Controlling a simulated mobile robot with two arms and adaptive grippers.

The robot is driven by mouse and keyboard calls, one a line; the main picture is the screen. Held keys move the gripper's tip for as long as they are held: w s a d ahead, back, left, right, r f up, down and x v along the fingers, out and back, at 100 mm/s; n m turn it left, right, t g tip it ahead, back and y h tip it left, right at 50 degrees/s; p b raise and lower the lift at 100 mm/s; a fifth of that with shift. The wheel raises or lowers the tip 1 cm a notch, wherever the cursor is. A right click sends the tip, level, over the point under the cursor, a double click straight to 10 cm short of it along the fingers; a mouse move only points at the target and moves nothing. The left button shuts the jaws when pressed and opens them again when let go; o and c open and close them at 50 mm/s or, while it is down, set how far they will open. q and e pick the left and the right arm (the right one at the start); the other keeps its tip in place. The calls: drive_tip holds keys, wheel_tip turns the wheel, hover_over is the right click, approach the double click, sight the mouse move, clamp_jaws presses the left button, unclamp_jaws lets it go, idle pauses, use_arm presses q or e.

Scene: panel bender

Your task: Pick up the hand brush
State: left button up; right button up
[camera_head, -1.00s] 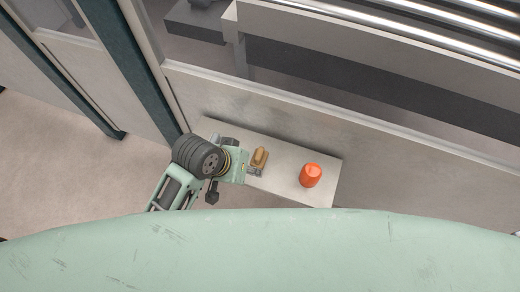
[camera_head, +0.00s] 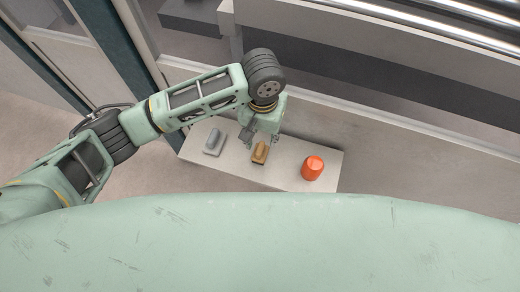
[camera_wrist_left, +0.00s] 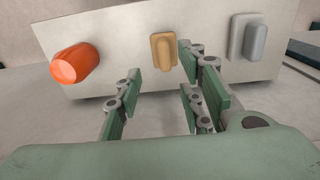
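I cannot tell the exact height between fingertips and brush. My right gripper is not in view.
The grey block with a grip (camera_head: 214,143) lies left of the brush on the shelf. The orange cup-like object (camera_head: 312,168) stands to its right. Bare shelf separates the three objects.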

sight(260, 148)
use_arm(q)
drive_tip(key=f, duration=0.7)
drive_tip(key=shift+a+f, duration=0.3)
drive_tip(key=shift+a, duration=0.05)
clamp_jaws()
